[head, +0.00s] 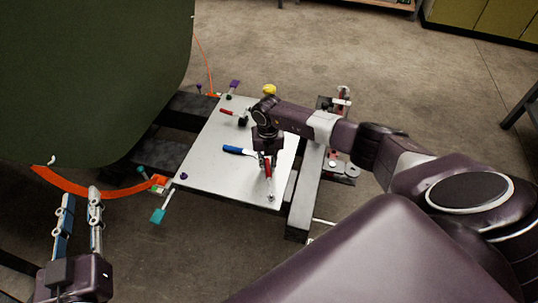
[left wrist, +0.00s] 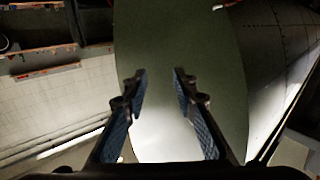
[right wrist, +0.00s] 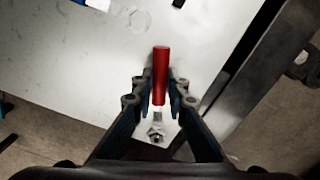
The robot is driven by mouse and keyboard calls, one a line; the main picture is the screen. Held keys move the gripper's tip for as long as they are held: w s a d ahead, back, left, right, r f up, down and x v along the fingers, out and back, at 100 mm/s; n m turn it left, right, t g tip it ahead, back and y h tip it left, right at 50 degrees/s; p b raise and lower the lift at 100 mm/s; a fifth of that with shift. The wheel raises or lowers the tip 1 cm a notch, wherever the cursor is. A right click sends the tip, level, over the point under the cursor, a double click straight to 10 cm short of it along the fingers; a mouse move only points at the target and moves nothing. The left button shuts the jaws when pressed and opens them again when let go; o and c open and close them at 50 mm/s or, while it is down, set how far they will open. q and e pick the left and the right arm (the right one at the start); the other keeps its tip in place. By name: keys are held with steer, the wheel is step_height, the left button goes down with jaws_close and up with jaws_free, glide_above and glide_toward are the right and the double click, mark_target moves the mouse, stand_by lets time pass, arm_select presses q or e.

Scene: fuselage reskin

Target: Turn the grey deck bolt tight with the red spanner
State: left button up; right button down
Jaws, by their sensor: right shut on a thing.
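The red spanner (head: 268,172) is in my right gripper (head: 267,157), low over the front right of the pale metal deck plate (head: 215,165). In the right wrist view, the fingers of my right gripper (right wrist: 161,98) are shut on the red handle (right wrist: 161,68). The spanner's silver head (right wrist: 157,132) points toward the plate's near edge. A small grey bolt head seems to show there; I cannot tell whether the spanner is seated around it. My left gripper (head: 79,200) is open and empty, left of the plate, and also shows in the left wrist view (left wrist: 160,75).
A blue-handled tool (head: 238,151) and a red-handled tool (head: 228,112) lie on the plate. A teal clamp (head: 157,215) and a purple clamp (head: 234,84) stick out at its edges. A large dark green panel (head: 90,70) stands at the left, above an orange strip (head: 85,190).

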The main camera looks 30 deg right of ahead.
arm_select(q)
steer(key=shift+r, duration=0.45)
arm_select(e)
steer(key=shift+a, duration=0.2)
arm_select(q)
steer(key=shift+d+t, duration=0.1)
steer(key=shift+t, duration=0.2)
arm_select(e)
steer(key=shift+a+n, duration=0.1)
steer(key=shift+n, duration=0.2)
arm_select(q)
steer(key=shift+d+r+t+h+b, duration=0.1)
steer(key=shift+r+t+h+b, duration=0.3)
steer(key=shift+r, duration=0.85)
arm_select(e)
steer(key=shift+w+a+n, duration=0.2)
steer(key=shift+a+n, duration=0.3)
arm_select(q)
steer(key=shift+s+d+r+t, duration=0.15)
steer(key=shift+r+t, duration=0.45)
steer(key=shift+r, duration=0.4)
arm_select(e)
steer(key=shift+w+a+n, duration=0.25)
steer(key=shift+a+n, duration=0.1)
steer(key=shift+n, duration=0.05)
arm_select(q)
steer(key=shift+r, duration=0.1)
steer(key=shift+f, duration=0.25)
arm_select(e)
steer(key=shift+d, duration=0.1)
